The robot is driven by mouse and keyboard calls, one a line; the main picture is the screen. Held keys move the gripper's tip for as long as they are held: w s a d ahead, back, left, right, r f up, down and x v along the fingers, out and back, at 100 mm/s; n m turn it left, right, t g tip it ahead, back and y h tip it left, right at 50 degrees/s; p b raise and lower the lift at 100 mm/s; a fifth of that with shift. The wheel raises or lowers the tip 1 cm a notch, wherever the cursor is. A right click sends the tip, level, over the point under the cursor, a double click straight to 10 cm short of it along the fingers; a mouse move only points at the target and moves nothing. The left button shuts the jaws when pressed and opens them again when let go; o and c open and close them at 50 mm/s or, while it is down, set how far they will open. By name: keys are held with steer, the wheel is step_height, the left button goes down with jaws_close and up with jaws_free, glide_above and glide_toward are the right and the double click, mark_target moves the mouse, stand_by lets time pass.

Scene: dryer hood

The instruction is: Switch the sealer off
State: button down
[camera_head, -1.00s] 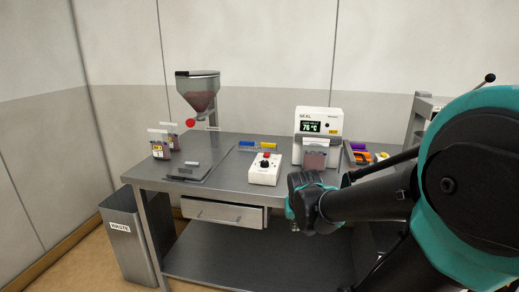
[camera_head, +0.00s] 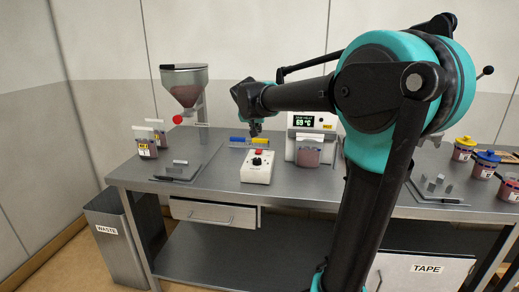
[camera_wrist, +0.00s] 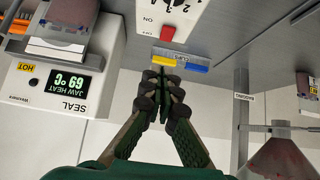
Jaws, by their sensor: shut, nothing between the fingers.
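The sealer (camera_head: 305,140), a white box marked SEAL with a HOT label, stands on the bench; its display reads 69 °C. A clear pouch with reddish content (camera_head: 308,156) is at its front. In the wrist view the sealer (camera_wrist: 35,95) is upside down at left. A small white control box (camera_head: 257,174) with a black knob and a red switch (camera_head: 258,152) sits left of the sealer.
A clips holder with blue and yellow clips (camera_wrist: 180,62) lies behind the control box. A hopper (camera_head: 184,85) and a flat plate (camera_head: 180,171) are at left. Several lidded jars (camera_head: 486,163) stand at right. A waste bin (camera_head: 115,235) is on the floor.

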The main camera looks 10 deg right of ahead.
steer(key=shift+f, duration=0.1)
glide_above(260, 154)
steer(key=s, duration=0.2)
step_height(260, 154, down, 7)
steer(key=shift+a+r, duration=0.1)
steer(key=shift+a, duration=0.05)
step_height(260, 154, down, 3)
steer(key=shift+w+f, duration=0.15)
steer(key=shift+f, duration=0.45)
steer(key=shift+s+a+f+t, duration=0.1)
steer(key=shift+s+f+t, duration=0.25)
steer(key=shift+f+t, duration=0.4)
steer(key=shift+f, duration=0.15)
